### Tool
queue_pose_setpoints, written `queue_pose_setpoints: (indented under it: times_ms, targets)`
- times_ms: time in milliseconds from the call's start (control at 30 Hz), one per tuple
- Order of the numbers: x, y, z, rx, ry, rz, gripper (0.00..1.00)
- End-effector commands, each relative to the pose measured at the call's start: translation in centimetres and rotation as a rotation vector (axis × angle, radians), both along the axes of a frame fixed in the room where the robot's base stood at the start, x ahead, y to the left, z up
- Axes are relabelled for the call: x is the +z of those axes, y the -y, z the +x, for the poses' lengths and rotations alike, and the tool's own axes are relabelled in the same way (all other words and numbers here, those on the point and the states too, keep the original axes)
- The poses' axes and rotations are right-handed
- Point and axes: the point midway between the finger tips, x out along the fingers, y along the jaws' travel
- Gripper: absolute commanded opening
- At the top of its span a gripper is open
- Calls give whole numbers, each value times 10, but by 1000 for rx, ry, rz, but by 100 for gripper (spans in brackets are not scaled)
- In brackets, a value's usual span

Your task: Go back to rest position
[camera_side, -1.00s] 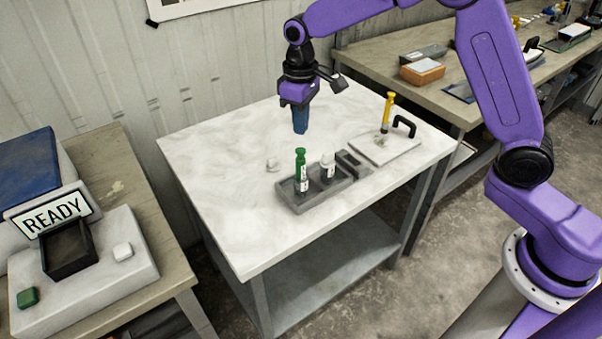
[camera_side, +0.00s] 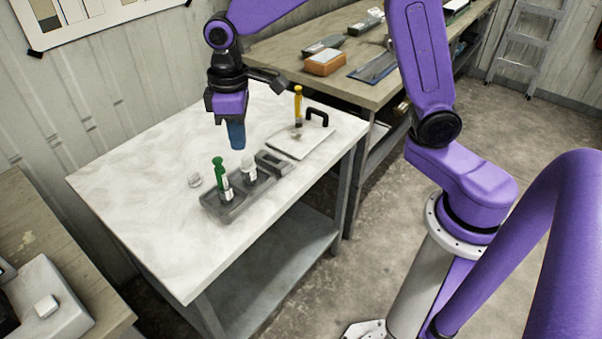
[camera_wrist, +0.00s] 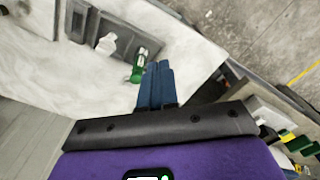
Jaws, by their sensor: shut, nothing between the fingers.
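My gripper (camera_side: 237,134) hangs above the white table, with its blue fingers pointing down. The fingers are shut and empty, and they also show together in the wrist view (camera_wrist: 157,84). Below them a grey tray (camera_side: 236,207) holds a green-topped vial (camera_side: 220,176) and a white-capped vial (camera_side: 249,168). In the wrist view the green-topped vial (camera_wrist: 138,68) shows just left of the fingertips. I cannot tell the exact height of the fingers above the tray.
A white board (camera_side: 296,143) with a black handle and a yellow-topped tool (camera_side: 298,104) lies at the right. The left part of the table is bare. A workbench (camera_side: 285,53) with an orange-sided box (camera_side: 324,62) stands behind.

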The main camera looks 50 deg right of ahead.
Motion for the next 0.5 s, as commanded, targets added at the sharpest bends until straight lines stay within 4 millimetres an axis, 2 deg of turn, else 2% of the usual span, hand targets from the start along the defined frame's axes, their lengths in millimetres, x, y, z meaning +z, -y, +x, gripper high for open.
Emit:
queue_pose_setpoints:
  times_ms: [33,267,500]
  targets:
    - [5,3,-18,27,3,2,0]
    - [14,21,-97,146,7,7,0]
    - [13,55,-176,271,11,12,0]
